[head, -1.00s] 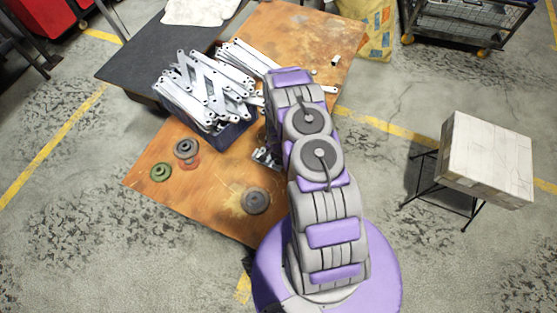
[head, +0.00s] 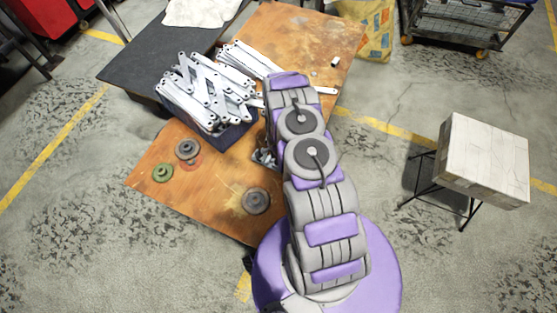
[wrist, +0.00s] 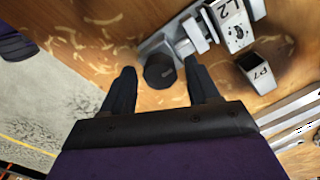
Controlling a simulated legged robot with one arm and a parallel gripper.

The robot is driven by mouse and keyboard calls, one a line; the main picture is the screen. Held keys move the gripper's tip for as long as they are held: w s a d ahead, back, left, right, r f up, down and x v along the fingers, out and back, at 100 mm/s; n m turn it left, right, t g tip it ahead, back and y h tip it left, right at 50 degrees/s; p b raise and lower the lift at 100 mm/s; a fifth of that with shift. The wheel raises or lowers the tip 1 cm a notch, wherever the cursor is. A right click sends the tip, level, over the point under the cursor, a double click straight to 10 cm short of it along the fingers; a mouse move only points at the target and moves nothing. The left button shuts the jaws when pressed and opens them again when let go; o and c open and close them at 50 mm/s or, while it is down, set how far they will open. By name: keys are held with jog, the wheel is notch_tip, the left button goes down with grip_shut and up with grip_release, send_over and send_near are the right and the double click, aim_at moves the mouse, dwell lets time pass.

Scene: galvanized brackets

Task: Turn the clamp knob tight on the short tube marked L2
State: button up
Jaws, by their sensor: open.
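A white tube end marked L2 (wrist: 228,12) is at the top right of the wrist view. It sits beside a grey metal clamp (wrist: 181,40). A black round knob (wrist: 159,72) is just below the clamp and appears to belong to it. My gripper (wrist: 158,66) is open, with one dark finger on each side of the knob. The right finger is close to the knob; a wider gap shows at the left finger. I cannot tell whether either touches. In the head view my arm hides the gripper, the knob and the L2 tube.
A short piece marked P7 (wrist: 259,72) stands right of my gripper. White bars (wrist: 290,110) lie beyond it. In the head view, white brackets (head: 205,92) fill a dark crate on the wooden table (head: 190,210).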

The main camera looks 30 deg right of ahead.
dwell(0.3)
jog(key=n+b, duration=0.2)
jog(key=n, duration=0.1)
jog(key=shift+s+f+n, duration=0.1)
jog(key=shift+n, duration=0.3)
jog(key=n, duration=0.4)
jog(key=shift+p, duration=0.35)
jog(key=n+p, duration=0.1)
jog(key=n, duration=0.2)
jog(key=shift+r+p, duration=0.3)
jog(key=shift+p, duration=0.05)
jog(key=n+p, duration=0.2)
jog(key=n, duration=0.1)
jog(key=shift+n+p, duration=0.35)
jog(key=shift+n, duration=0.05)
jog(key=n+p, duration=0.1)
jog(key=n, duration=0.2)
jog(key=shift+f, duration=0.2)
jog(key=c, duration=1)
